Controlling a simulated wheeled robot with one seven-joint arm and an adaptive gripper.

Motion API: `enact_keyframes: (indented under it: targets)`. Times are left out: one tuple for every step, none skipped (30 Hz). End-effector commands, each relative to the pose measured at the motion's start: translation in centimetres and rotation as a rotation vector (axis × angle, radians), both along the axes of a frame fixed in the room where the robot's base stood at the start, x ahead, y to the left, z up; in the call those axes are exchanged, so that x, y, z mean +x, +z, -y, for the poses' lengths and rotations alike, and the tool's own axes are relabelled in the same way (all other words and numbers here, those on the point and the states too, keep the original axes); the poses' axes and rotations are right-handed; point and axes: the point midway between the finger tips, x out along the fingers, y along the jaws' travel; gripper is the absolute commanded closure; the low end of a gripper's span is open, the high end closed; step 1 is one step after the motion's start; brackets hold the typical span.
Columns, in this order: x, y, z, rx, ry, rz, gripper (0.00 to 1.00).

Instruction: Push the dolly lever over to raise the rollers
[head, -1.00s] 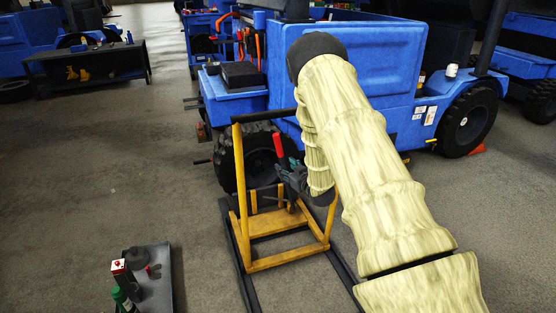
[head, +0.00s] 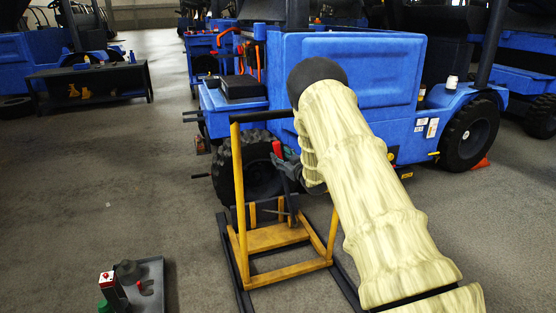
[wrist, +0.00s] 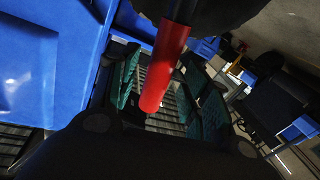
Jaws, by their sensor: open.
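The dolly (head: 262,240) is a yellow frame with a dark push bar, standing on dark rails by the big tyre of the blue vehicle. Its lever has a red grip (head: 277,148), seen just left of my gripper (head: 286,168) in the head view. The lower lever is partly hidden by my gripper and the dolly frame. In the wrist view the red grip (wrist: 166,70) crosses between the two teal-padded fingers of my open gripper (wrist: 163,92). I cannot tell whether either finger touches it.
The blue vehicle (head: 345,75) stands close behind the dolly, with its tyre (head: 228,165) behind the frame. A grey tray (head: 150,275) with a red-topped container and other items lies front left. A dark bench (head: 90,82) is back left.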

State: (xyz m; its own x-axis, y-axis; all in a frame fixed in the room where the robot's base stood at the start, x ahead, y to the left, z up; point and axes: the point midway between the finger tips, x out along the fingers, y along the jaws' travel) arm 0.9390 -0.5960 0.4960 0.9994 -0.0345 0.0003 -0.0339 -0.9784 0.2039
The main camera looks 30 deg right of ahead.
Motion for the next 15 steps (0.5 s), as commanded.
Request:
enact_keyframes:
  targets:
    - [0.7,-0.3,0.0,-0.001,0.001,0.001,0.52]
    - [1.1,-0.3,0.0,-0.001,0.001,0.001,0.52]
    - [1.5,-0.3,0.0,0.000,0.001,0.001,0.52]
    - [1.8,-0.2,0.1,-0.001,0.001,0.000,0.52]
    - [2.0,-0.2,0.1,-0.001,0.000,0.000,0.52]
    - [2.2,-0.2,0.1,0.000,0.000,-0.001,0.52]
    - [2.4,-0.2,0.1,0.000,0.000,0.000,0.52]
    - [2.6,-0.1,0.1,0.000,0.000,0.000,0.52]
    - [2.7,-0.1,0.1,0.000,0.000,0.000,0.52]
    - [2.8,-0.1,0.1,0.000,0.000,0.000,0.52]
    - [2.9,0.0,0.1,0.000,0.000,0.000,0.52]
    - [2.9,0.0,0.1,0.000,0.000,0.000,0.52]
    - [2.9,0.0,0.1,0.000,0.000,-0.001,0.52]
    - [2.9,0.0,0.1,0.000,0.000,-0.001,0.52]
    - [2.9,0.0,0.1,0.001,0.000,-0.001,0.52]
